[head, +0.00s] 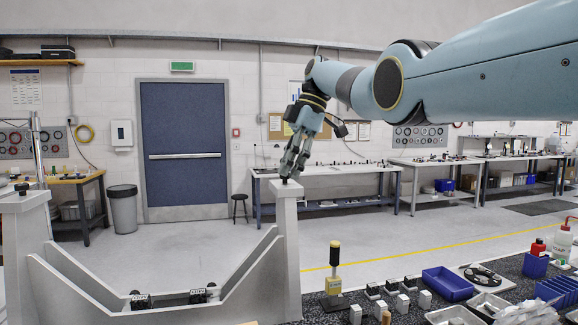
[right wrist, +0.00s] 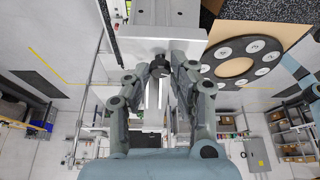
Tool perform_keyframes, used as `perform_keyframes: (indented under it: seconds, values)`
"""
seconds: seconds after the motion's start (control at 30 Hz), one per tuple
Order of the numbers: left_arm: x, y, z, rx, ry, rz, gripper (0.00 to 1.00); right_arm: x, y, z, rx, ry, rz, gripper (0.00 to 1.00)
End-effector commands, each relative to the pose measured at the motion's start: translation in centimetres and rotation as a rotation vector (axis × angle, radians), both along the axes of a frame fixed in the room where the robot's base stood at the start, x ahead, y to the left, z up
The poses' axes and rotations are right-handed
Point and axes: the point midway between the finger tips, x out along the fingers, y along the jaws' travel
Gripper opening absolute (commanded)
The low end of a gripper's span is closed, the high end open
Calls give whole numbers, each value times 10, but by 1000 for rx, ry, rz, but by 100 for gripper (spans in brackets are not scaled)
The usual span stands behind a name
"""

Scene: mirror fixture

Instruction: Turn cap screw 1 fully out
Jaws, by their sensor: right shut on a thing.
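My right gripper (head: 287,176) reaches down from the upper right onto the top of the fixture's right post (head: 287,225). Its fingers are shut on a small dark cap screw (head: 285,181) at the post top. In the right wrist view the fingertips (right wrist: 161,70) close around the dark screw head (right wrist: 159,66), which they partly hide. Another dark screw (head: 22,188) stands on the left post (head: 22,215). No screw number is readable. The pale grey fixture has sloping walls between its posts. My left gripper is not in view.
A yellow-and-black tool (head: 334,270) stands upright right of the fixture. Small white and black blocks, a blue bin (head: 447,284), a red-capped bottle (head: 562,243) and trays crowd the dark bench at lower right. Two black clamp-like parts (head: 141,301) sit low in the fixture.

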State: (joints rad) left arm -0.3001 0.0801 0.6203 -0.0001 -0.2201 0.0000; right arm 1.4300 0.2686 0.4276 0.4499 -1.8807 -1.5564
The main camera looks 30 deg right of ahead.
Motion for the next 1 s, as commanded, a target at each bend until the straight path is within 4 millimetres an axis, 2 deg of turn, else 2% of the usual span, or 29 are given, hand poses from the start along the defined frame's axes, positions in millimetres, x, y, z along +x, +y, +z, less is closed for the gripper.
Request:
perform_keyframes:
  seconds: [0.37,0.4,0.57,1.0]
  values:
    - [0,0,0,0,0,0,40,-1,1,-2,0,4,4,0]
    - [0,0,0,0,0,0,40,-1,1,-2,0,4,4,27]
    - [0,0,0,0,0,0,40,0,0,-1,0,3,3,46]
    - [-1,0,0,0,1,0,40,0,0,-1,0,1,2,46]
